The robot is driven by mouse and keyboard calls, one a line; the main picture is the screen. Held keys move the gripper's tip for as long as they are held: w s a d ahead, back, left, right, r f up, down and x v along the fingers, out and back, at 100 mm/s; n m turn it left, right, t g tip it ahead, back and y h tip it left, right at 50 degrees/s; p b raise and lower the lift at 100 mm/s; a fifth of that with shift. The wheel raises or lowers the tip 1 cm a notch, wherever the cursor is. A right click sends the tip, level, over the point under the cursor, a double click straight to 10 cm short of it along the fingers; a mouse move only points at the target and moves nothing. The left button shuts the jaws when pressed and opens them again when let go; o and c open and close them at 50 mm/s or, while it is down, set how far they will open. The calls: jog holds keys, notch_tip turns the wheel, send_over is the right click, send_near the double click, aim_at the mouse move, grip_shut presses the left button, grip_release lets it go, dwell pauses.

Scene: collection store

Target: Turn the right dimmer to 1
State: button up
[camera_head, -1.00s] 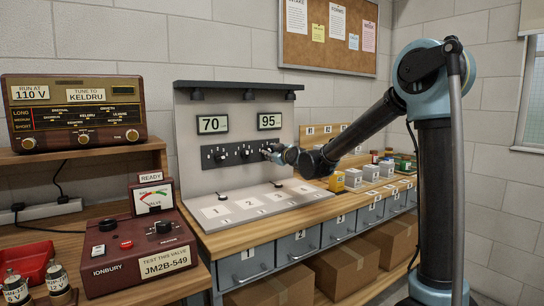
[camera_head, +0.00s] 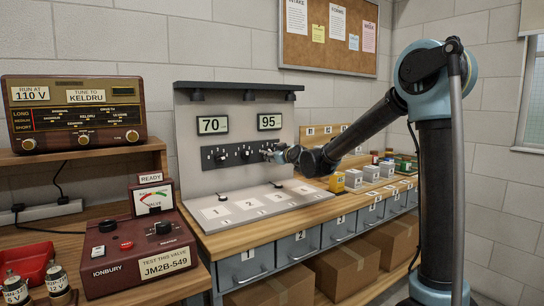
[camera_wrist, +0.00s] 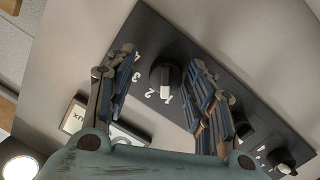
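The black dimmer panel (camera_head: 235,154) is on the upright grey board, under two displays reading 70 (camera_head: 213,124) and 95 (camera_head: 270,121). My gripper (camera_head: 272,153) is at the panel's right end and hides the right dimmer there. In the wrist view the right dimmer (camera_wrist: 166,74), a round black knob with a white pointer bar, lies between the two fingers of my gripper (camera_wrist: 163,62). The fingers are open, with visible gaps on both sides of the knob. Its pointer faces down in that picture, near the white 1 and 2 marks; the exact setting is unclear.
Another knob (camera_wrist: 285,161) of the panel shows at the wrist view's lower right. A sloped white plate with numbered fields (camera_head: 250,203) lies below the board. Small grey blocks (camera_head: 371,173) stand on the bench at right. A red Ionbury tester (camera_head: 137,250) stands at left.

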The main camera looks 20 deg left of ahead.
jog(key=shift+s, duration=0.25)
jog(key=v, duration=1.1)
jog(key=shift+d, duration=0.35)
jog(key=shift+s, duration=0.1)
